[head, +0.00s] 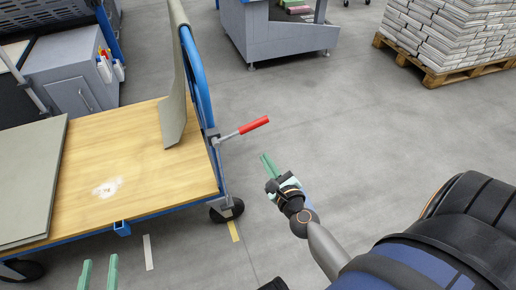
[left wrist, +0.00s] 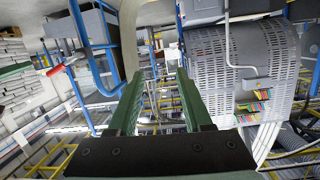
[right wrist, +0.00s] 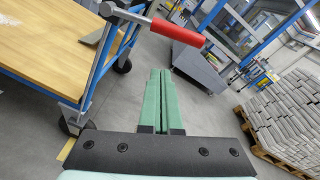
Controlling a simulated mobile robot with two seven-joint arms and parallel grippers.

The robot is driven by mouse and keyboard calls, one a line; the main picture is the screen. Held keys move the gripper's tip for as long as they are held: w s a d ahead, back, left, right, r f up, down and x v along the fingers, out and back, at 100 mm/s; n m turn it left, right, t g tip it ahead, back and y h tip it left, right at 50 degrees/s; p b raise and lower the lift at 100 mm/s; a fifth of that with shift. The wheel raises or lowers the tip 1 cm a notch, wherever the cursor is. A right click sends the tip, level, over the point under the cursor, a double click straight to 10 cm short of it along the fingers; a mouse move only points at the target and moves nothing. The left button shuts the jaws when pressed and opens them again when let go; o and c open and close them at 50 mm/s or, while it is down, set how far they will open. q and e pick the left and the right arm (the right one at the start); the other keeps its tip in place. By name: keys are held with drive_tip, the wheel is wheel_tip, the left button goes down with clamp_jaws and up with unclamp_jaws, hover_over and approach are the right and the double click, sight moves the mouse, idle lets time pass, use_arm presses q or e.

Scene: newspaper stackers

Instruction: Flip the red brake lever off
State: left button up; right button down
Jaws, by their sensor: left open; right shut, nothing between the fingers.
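The red brake lever (head: 253,125) sticks out to the right from the blue upright frame of a flatbed cart, tilted slightly upward. Its grey rod joins the frame at a bracket. My right gripper (head: 267,161) is shut and empty, in front of and a little right of the lever. My left gripper (head: 99,264) is open and empty at the cart's near side. In the left wrist view the lever (left wrist: 57,70) is small at the far left.
The cart has a wooden deck (head: 130,160) with a grey board (head: 30,180) lying on it and a curved sheet (head: 174,95) against its frame. A pallet (head: 440,78) of stacked papers stands at the back right. The floor right of the cart is clear.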

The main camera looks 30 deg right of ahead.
sight(242, 130)
use_arm(q)
drive_tip(key=shift+w+d+t, duration=0.1)
drive_tip(key=shift+w+t, duration=0.05)
drive_tip(key=shift+t, duration=0.15)
use_arm(e)
drive_tip(key=d+m, duration=0.1)
drive_tip(key=f+m+h, duration=0.1)
drive_tip(key=m, duration=0.1)
drive_tip(key=shift+w+d+f, duration=0.2)
drive_tip(key=shift+d, duration=0.2)
drive_tip(key=shift+w, duration=0.1)
use_arm(q)
drive_tip(key=s+f+n+g+p, duration=0.1)
drive_tip(key=s+f+g, duration=0.5)
drive_tip(key=f, duration=0.6)
drive_tip(key=shift+s+d+f+y+p, duration=0.15)
drive_tip(key=shift+s+f+y+p, duration=0.2)
drive_tip(key=shift+s+p, duration=0.3)
use_arm(e)
drive_tip(key=w+d+r, duration=0.1)
drive_tip(key=w+r, duration=0.1)
drive_tip(key=w, duration=0.6)
drive_tip(key=shift+w+d+r, duration=0.15)
drive_tip(key=shift+w+r, duration=0.1)
drive_tip(key=shift+w, duration=0.1)
